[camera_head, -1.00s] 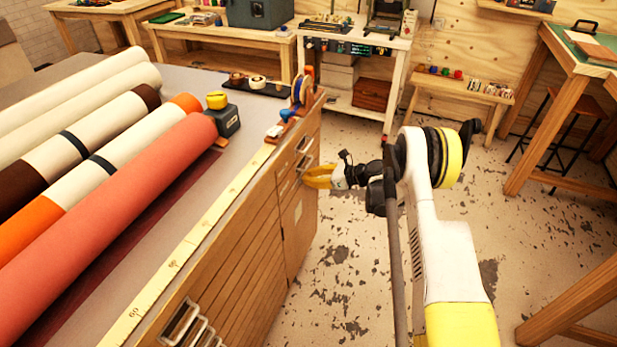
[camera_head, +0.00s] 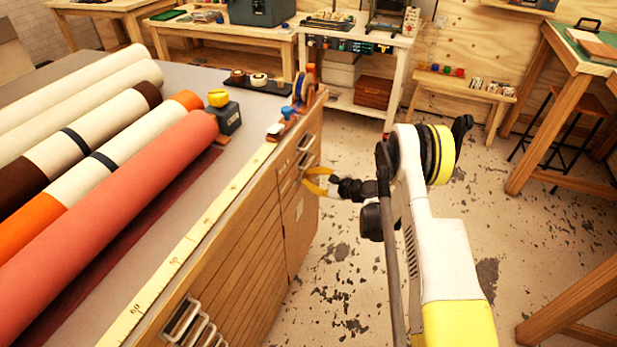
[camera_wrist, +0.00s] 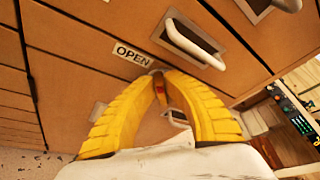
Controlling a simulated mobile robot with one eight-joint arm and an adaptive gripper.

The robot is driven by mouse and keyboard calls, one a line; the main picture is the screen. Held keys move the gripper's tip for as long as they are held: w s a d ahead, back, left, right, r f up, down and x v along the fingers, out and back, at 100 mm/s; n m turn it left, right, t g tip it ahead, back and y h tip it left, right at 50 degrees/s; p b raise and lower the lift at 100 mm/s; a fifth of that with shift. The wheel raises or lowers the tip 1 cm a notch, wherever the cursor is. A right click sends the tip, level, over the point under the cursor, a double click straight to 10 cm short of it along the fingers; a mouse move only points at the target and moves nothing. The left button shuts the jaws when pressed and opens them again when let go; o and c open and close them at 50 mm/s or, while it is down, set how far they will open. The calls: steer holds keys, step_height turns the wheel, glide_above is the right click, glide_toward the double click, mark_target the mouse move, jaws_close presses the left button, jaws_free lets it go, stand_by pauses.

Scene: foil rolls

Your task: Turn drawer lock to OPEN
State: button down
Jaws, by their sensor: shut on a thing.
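My gripper (camera_head: 316,181) is at the drawer front of the wooden cabinet (camera_head: 296,222), near its far end. In the wrist view, the yellow fingers of my gripper (camera_wrist: 158,84) meet at their tips on a small drawer lock (camera_wrist: 160,88) with a reddish part showing between them. An OPEN label (camera_wrist: 132,54) is just above and left of the fingertips. Most of the lock is hidden by the fingers, so its exact turn angle cannot be told.
Metal drawer handles (camera_wrist: 190,42) stick out close to the fingers. Open floor (camera_head: 380,270) lies to the right of the cabinet.

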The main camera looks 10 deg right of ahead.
stand_by(0.4)
steer(key=c, duration=1.5)
jaws_free()
